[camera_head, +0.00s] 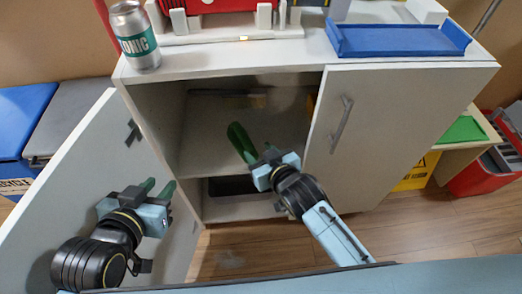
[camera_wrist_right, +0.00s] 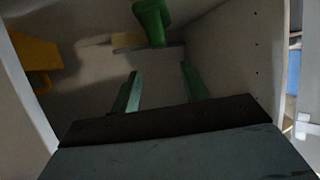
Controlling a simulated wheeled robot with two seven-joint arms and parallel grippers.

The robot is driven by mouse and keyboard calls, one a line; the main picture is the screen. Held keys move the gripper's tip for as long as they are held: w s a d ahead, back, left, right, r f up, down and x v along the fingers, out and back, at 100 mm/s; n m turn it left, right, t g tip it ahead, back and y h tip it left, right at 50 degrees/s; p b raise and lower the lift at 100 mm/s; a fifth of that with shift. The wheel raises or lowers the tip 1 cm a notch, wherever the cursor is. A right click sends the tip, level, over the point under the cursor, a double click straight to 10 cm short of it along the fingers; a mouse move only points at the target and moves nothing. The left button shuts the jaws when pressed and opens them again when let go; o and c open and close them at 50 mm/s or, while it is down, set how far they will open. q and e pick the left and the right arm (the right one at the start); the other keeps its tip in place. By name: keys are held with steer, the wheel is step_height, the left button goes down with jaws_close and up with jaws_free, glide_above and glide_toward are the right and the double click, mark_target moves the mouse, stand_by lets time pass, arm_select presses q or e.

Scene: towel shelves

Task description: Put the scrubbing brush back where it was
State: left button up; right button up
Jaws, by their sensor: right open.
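A green long object (camera_head: 241,142), which looks like the scrubbing brush, is inside the open cabinet, just beyond my right gripper (camera_head: 258,158). In the right wrist view a green piece (camera_wrist_right: 152,20) shows beyond the fingertips, with a thin grey piece at its lower end; bristles cannot be made out. My right gripper (camera_wrist_right: 160,69) is open, with nothing visible between its fingers and a gap to the green piece. My left gripper (camera_head: 158,188) is open and empty beside the inner face of the left cabinet door (camera_head: 70,200).
The left door stands open and the right door (camera_head: 385,120) bounds the opening. A yellow thing (camera_wrist_right: 35,55) sits inside near one wall. A tan piece (camera_head: 257,101) lies at the back. On top are a tonic can (camera_head: 135,38) and a blue tray (camera_head: 397,38).

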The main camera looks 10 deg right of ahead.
steer(key=s+d+r+m+h, duration=0.1)
steer(key=s+d+r, duration=0.3)
steer(key=s+d, duration=0.2)
steer(key=s+d+r+m+g+h, duration=0.1)
steer(key=s+d+r, duration=0.4)
steer(key=s+d, duration=0.2)
steer(key=shift+d+h, duration=0.25)
steer(key=shift+h, duration=0.05)
